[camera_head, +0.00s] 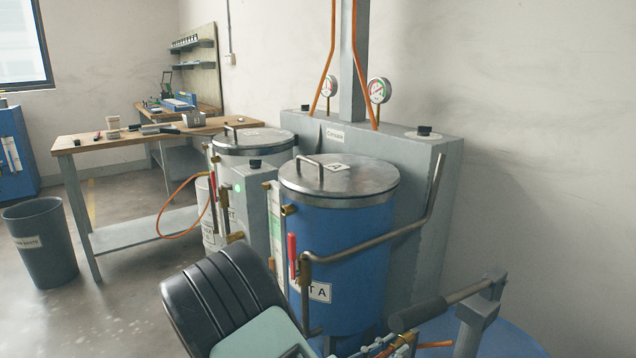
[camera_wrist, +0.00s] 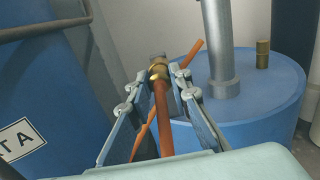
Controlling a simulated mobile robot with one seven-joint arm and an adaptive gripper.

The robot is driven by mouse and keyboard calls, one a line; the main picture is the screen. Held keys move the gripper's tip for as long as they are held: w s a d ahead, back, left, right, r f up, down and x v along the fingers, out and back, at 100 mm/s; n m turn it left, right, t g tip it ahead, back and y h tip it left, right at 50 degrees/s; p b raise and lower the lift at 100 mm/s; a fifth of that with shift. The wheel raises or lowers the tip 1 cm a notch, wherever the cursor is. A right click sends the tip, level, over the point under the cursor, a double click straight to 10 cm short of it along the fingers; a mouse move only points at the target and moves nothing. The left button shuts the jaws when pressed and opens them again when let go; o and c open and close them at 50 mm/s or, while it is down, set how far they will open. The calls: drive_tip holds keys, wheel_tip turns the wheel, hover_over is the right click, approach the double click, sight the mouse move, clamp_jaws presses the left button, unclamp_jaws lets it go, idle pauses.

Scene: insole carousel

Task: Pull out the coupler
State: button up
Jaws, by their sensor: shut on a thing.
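The brass coupler (camera_wrist: 158,67) is at the end of an orange hose (camera_wrist: 164,118) in the wrist view. My gripper (camera_wrist: 160,74) has its two fingers on either side of the coupler, shut on it. The hose runs back between the fingers. A dark grey piece lies just beyond the coupler; whether the two are joined is hard to tell. In the head view, brass fittings (camera_head: 402,343) and orange hose show at the bottom edge, partly cut off.
A blue drum (camera_wrist: 235,105) with a grey upright pipe (camera_wrist: 218,45) stands right of my gripper. The blue tank (camera_head: 345,250) with a metal lid stands close on the left, with a bent pipe (camera_head: 385,238) before it. A workbench (camera_head: 150,140) is farther back.

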sight(384, 354)
clamp_jaws()
drive_tip(key=shift+p+v, duration=0.6)
drive_tip(key=shift+v, duration=2.4)
drive_tip(key=shift+r, duration=0.1)
wheel_tip(384, 354, up, 7)
drive_tip(key=p, duration=0.6)
